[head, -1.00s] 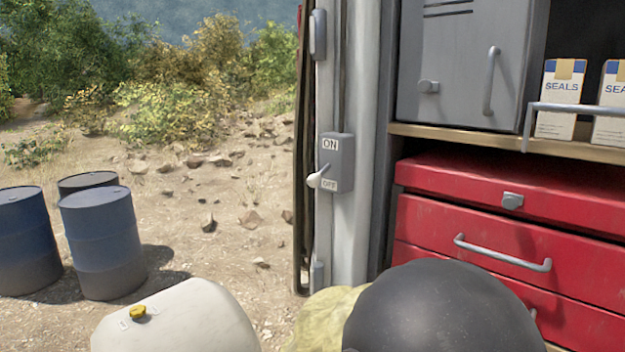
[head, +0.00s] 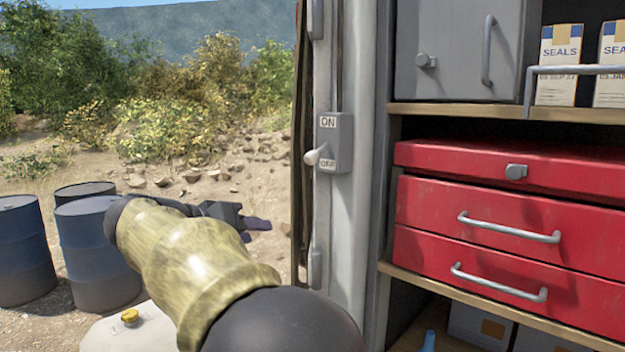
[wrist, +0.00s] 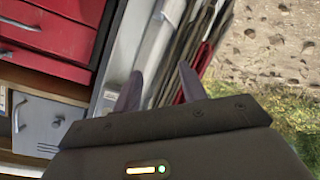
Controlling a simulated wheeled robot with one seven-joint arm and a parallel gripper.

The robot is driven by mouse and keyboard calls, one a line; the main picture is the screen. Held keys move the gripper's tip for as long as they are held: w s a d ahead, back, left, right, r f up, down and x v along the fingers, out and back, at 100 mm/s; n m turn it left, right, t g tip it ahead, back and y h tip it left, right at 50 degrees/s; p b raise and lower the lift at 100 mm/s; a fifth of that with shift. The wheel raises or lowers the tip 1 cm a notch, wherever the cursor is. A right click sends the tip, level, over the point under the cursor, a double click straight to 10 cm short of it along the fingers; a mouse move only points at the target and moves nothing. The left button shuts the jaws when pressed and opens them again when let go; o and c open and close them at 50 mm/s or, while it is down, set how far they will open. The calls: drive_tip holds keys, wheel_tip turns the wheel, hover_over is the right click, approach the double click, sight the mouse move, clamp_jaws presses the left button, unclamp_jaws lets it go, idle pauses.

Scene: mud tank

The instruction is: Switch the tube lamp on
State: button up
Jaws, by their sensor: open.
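The grey switch box (head: 337,143) is fixed to the pale door post, with ON at its top and OFF at its bottom. Its white lever (head: 316,156) sticks out left and sits down beside the OFF label. My gripper (head: 257,226) is left of the post and lower than the lever, apart from it in the picture. The wrist view shows its two fingers (wrist: 160,88) spread with nothing between them. I cannot make out the switch clearly in the wrist view. The tube lamp is not identifiable in these frames.
The door post (head: 350,220) stands right of my gripper. Red drawers (head: 490,215) with handles and a grey cabinet (head: 460,50) are farther right. Blue drums (head: 92,245) stand outside at left. Open sandy ground lies behind my gripper.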

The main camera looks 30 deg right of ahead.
sight(307, 157)
drive_tip(key=s+a+r+m+h, duration=0.2)
drive_tip(key=r+m, duration=0.1)
drive_tip(key=r, duration=0.3)
drive_tip(key=s+a+r+m+g+h+b, duration=0.1)
drive_tip(key=s+r+m+h, duration=0.1)
drive_tip(key=r+m, duration=0.2)
wheel_tip(307, 157, up, 2)
drive_tip(key=shift+s+a+r+h, duration=0.25)
drive_tip(key=shift+s+a+h, duration=0.1)
drive_tip(key=shift+a+h, duration=0.05)
drive_tip(key=p+x, duration=0.5)
drive_tip(key=x, duration=1.1)
drive_tip(key=shift+w+d+r, duration=0.1)
drive_tip(key=shift+d, duration=0.1)
drive_tip(key=shift+w+d, duration=0.15)
drive_tip(key=shift+d, duration=0.35)
clamp_jaws()
